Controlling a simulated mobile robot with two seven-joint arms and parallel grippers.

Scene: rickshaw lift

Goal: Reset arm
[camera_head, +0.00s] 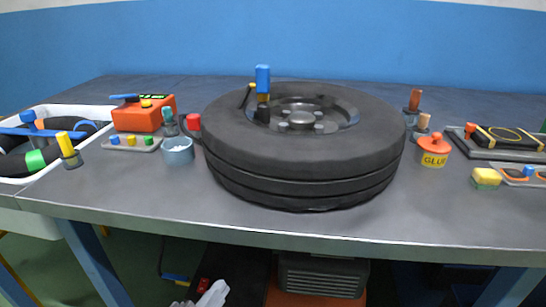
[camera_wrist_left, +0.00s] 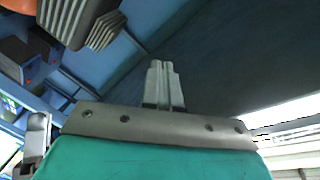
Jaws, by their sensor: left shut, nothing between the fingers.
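My left gripper (camera_head: 212,295) shows at the bottom edge of the head view, low in front of the table and below its front edge. In the left wrist view its two grey fingers (camera_wrist_left: 164,82) are together with nothing between them. They point towards a dark surface and touch nothing that I can make out.
A grey table (camera_head: 300,232) spans the head view, bearing a big black tire (camera_head: 300,150), a white bin (camera_head: 105,112), an orange box (camera_head: 145,114), a cup (camera_head: 178,151) and a glue pot (camera_head: 434,150). A ribbed grey crate (camera_head: 322,276) sits underneath.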

